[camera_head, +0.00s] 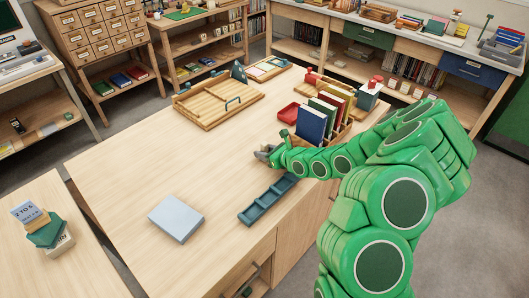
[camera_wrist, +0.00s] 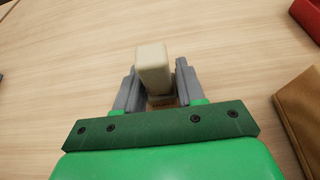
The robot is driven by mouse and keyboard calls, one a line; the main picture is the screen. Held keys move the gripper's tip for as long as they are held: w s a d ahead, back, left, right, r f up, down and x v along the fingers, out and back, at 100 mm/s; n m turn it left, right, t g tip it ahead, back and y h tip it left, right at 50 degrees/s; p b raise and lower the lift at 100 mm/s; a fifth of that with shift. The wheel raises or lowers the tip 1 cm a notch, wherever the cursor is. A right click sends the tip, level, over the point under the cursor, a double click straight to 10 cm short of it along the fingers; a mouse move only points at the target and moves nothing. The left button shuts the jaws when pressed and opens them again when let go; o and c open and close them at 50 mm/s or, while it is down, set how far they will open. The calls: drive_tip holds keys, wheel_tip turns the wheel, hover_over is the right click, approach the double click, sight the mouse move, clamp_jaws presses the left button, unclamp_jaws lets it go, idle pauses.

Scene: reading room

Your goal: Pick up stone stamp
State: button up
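The stone stamp (camera_wrist: 153,68) is a cream, upright-looking block in the wrist view. It lies between the two grey fingers of my gripper (camera_wrist: 159,80), with one finger on each side. The fingers are apart, and narrow gaps seem to show beside the block; I see no clear firm contact. In the head view my gripper (camera_head: 264,153) is low over the wooden table (camera_head: 130,150), left of the book rack. The stamp cannot be made out there, likely hidden by the gripper.
Upright books (camera_head: 312,122) in a rack and a red tray (camera_head: 289,113) stand close behind my gripper. A blue divided tray (camera_head: 267,200) lies in front, and a pale blue box (camera_head: 176,218) further left. A wooden tray (camera_head: 217,100) is at the back. The table's left is clear.

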drive_tip(key=c, duration=0.5)
drive_tip(key=shift+r, duration=0.1)
drive_tip(key=shift+c, duration=0.2)
